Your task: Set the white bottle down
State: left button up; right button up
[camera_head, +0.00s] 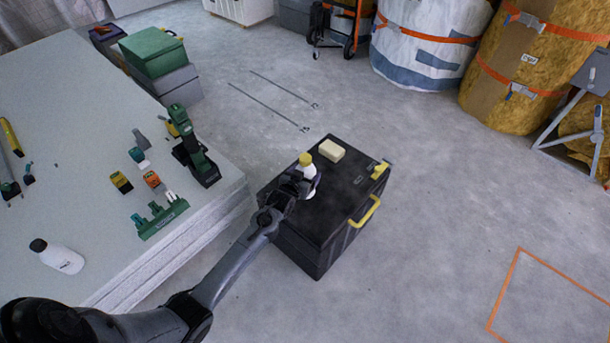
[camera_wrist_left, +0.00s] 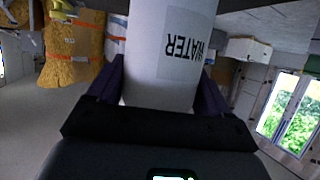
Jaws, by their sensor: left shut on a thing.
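A white bottle with a yellow cap (camera_head: 308,181) is upright over the left part of the black box's lid (camera_head: 345,193). My left gripper (camera_head: 299,184) is shut on it, reaching in from the left. In the left wrist view the white bottle (camera_wrist_left: 168,55) fills the space between the fingers, and its label reads "WATER" upside down. Its base is partly hidden by the gripper, so I cannot tell whether it touches the lid. Another white bottle, with a black cap (camera_head: 58,257), lies on the pale panel stack (camera_head: 75,110). My right gripper is not in view.
A cream block (camera_head: 331,151) lies on the lid behind the held bottle. The box has yellow handles (camera_head: 366,212). A green drill (camera_head: 193,150) and a green rack (camera_head: 162,218) stand on the panel stack. The lid's front right is bare.

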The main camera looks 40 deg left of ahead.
pick_arm(q)
jog(key=shift+w, duration=0.1)
jog(key=o, duration=1.3)
jog(key=shift+f, duration=0.15)
jog(key=shift+o, duration=0.2)
jog(key=s+d+r+m+g+h+p, duration=0.1)
jog(key=s+d, duration=0.5)
jog(key=s, duration=0.6)
jog(key=s+d+r+m+g+h+p, duration=0.1)
jog(key=s+d+r+g, duration=0.4)
jog(key=s, duration=0.7)
jog(key=s+d+r+m+g+h+p, duration=0.1)
jog(key=s+d+r+m+g+p, duration=0.2)
jog(key=s+d, duration=0.4)
jog(key=s+r+p, duration=0.1)
jog(key=s, duration=0.4)
jog(key=shift+s+r+g+h, duration=0.15)
jog(key=shift+r+g+h, duration=0.15)
jog(key=shift+h, duration=0.1)
jog(key=shift+r, duration=0.1)
